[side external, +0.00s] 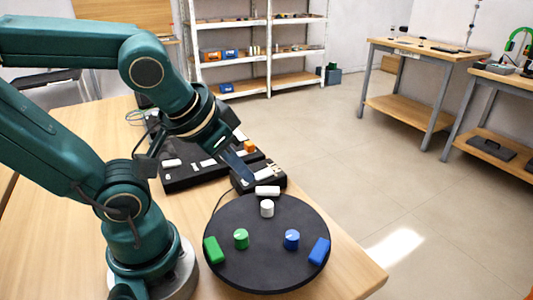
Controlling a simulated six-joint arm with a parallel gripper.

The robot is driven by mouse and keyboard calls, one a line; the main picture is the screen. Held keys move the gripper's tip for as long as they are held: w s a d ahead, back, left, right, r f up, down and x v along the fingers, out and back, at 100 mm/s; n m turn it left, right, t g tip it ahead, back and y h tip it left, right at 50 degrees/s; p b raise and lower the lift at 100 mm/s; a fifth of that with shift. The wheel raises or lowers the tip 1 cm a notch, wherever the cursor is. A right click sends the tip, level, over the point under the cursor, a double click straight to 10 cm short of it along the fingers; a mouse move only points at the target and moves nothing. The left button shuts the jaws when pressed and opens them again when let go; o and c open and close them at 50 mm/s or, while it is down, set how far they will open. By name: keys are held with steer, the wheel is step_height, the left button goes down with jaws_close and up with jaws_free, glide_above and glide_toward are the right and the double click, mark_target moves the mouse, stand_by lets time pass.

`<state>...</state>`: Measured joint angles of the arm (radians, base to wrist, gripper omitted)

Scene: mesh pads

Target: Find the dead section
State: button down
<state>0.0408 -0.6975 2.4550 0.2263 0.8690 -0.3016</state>
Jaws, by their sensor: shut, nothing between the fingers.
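A round black board (265,245) lies on the wooden table. It carries a green knob (241,239), a white knob (267,208) and a blue knob (291,239). Outside each knob is a block of the same colour: green (214,250), white (267,191) and blue (319,251). Behind the board is a small black box (272,174) with pale parts on top. A longer black unit (185,178) with white pieces and an orange block (249,146) lies further back. My gripper (246,177) is shut and empty, pointing down at the small box; I cannot tell whether it touches.
A thin dark cable (216,205) runs beside the round board. The wooden table (345,275) is bare at the front right and ends in an edge there. Shelves (265,50) and workbenches (428,52) stand apart across open floor.

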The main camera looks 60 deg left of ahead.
steer(key=d+m+h, duration=0.1)
steer(key=s+d, duration=0.1)
steer(key=d, duration=0.1)
steer(key=shift+s+f+m+g+h, duration=0.15)
steer(key=shift+m+g+h, duration=0.15)
steer(key=shift+m+h, duration=0.1)
stand_by(2.0)
steer(key=shift+s+d+r+m+g+y, duration=0.2)
steer(key=shift+s+r+m+g+y, duration=0.15)
steer(key=shift+s+m+g+y, duration=0.8)
steer(key=shift+s+d+r+m+g+y, duration=0.25)
steer(key=shift+s+m+g+y, duration=0.35)
steer(key=shift+m+g+y, duration=0.95)
steer(key=shift+s+d+r+m+g+y, duration=0.15)
steer(key=shift+s+r+m+g+y, duration=0.35)
steer(key=shift+s+g+y, duration=0.9)
